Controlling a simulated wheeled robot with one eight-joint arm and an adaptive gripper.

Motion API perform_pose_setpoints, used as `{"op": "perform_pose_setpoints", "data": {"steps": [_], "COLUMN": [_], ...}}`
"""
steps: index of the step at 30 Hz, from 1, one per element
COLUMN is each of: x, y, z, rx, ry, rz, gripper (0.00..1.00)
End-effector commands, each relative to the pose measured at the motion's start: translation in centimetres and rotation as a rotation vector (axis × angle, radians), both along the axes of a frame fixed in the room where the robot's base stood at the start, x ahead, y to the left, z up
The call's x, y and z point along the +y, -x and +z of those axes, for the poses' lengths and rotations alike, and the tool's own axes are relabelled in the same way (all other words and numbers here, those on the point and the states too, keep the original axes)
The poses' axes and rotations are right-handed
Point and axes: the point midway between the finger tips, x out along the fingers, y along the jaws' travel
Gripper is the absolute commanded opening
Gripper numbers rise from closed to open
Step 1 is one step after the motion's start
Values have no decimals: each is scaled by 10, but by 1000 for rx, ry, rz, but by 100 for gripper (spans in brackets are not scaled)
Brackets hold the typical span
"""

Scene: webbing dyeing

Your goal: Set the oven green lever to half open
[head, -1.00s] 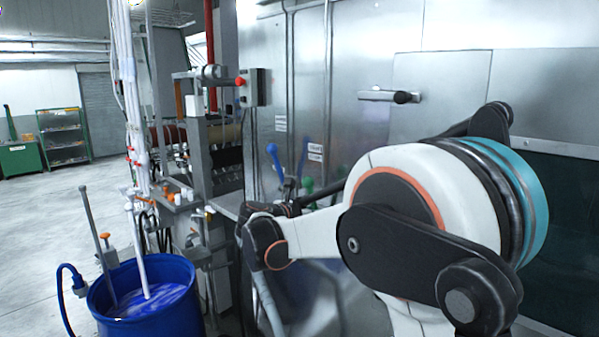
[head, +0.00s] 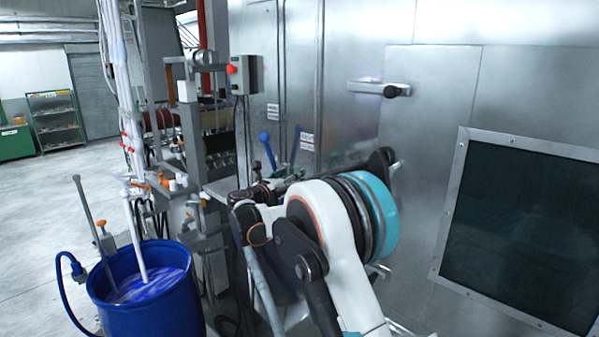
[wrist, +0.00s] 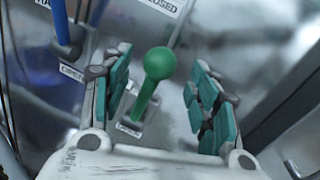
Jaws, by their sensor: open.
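The green lever (wrist: 150,82) with its round ball knob stands between the two teal-padded fingers of my gripper (wrist: 164,98) in the wrist view. The gripper is open, and gaps show on both sides of the lever. The lever rises from a slot in a metal plate with a small label that I cannot fully read. In the head view my arm hides the green lever and the gripper's fingers. The metal oven wall (head: 345,40) stands behind the arm.
A blue lever (wrist: 62,30) stands left of the green one and also shows in the head view (head: 267,148). A blue drum (head: 150,318) of liquid stands at the lower left. A door handle (head: 380,88) juts from the oven wall. Open floor (head: 50,200) lies far left.

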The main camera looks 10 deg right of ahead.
Motion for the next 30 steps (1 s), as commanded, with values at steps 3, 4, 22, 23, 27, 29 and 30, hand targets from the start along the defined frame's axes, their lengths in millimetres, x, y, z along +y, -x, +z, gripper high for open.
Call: {"op": "perform_pose_setpoints", "data": {"steps": [3,4,22,23,27,29,30], "x": [-16,-19,-37,-37,-37,-37,-37], "y": [-16,-19,-40,-40,-40,-40,-40], "z": [0,0,0,0,0,0,0], "rx": [0,0,-1,-1,-1,-1,-1], "ry": [0,0,-1,-1,-1,-1,-1], "rz": [-1,-2,0,0,0,0,0], "gripper": [55,55,55,49,17,3,0]}}
